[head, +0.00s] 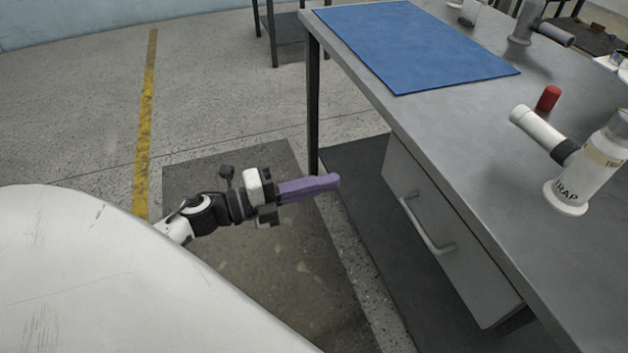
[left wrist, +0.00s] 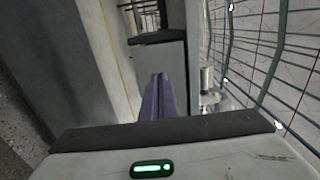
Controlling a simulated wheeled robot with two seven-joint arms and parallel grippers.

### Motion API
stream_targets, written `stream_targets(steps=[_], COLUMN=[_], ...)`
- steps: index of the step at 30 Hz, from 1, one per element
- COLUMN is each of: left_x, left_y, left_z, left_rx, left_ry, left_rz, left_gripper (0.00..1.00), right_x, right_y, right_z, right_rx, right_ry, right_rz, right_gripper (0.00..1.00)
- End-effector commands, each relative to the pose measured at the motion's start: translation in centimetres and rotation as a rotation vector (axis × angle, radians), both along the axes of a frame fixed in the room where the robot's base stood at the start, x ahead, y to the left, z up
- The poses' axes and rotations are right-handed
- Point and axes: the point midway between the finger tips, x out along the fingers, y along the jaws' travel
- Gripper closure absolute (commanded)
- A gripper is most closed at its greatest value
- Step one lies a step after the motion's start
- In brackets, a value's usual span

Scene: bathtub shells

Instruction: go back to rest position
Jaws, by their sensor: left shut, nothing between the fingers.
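My left gripper (head: 327,183) has purple fingers that are closed together with nothing between them. In the head view it is in front of the workbench, left of the drawer and lower than the bench top, pointing right. It touches nothing that I can see. In the left wrist view its closed fingers (left wrist: 159,92) point away from the camera. My right gripper is not in either view.
The grey workbench (head: 440,125) fills the right, with a drawer and handle (head: 428,225) below. On it are a blue mat (head: 410,42), a red cylinder (head: 548,98) and a white "TRAP" fitting (head: 587,170). Open floor (head: 215,110) lies left.

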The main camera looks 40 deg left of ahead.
Motion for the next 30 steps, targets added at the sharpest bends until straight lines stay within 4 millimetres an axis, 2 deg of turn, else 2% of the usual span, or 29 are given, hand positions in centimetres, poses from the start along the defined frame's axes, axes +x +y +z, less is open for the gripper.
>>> stream_targets(steps=[4,11,14,17,20,23,24,27,30], left_x=[-1.0,-1.2,-1.2,-1.7,-3.4,-6.9,-8.6,-12.3,-14.8], left_y=[0.7,0.8,0.6,0.4,-0.4,-2.6,-4.0,-7.3,-9.8], left_z=[0.0,0.1,0.5,0.4,-1.5,-4.5,-5.6,-7.7,-8.7], left_rx=[-0.001,-0.008,-0.091,-0.292,-0.567,-0.828,-0.917,-1.073,-1.156], left_ry=[0.001,0.004,0.054,0.192,0.422,0.694,0.804,1.024,1.164], left_rz=[0.000,0.005,0.063,0.205,0.404,0.594,0.660,0.779,0.843], left_gripper=[1.00,1.00,1.00,1.00,1.00,1.00,1.00,1.00,1.00], right_x=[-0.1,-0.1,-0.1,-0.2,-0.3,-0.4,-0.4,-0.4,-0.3], right_y=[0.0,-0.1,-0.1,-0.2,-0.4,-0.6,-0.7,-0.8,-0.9], right_z=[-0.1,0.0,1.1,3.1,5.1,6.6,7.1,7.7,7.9], right_rx=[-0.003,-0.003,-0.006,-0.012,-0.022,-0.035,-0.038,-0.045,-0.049], right_ry=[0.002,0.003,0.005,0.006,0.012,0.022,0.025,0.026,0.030], right_rz=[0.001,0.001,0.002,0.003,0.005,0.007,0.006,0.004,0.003], right_gripper=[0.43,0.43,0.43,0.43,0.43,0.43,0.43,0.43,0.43])
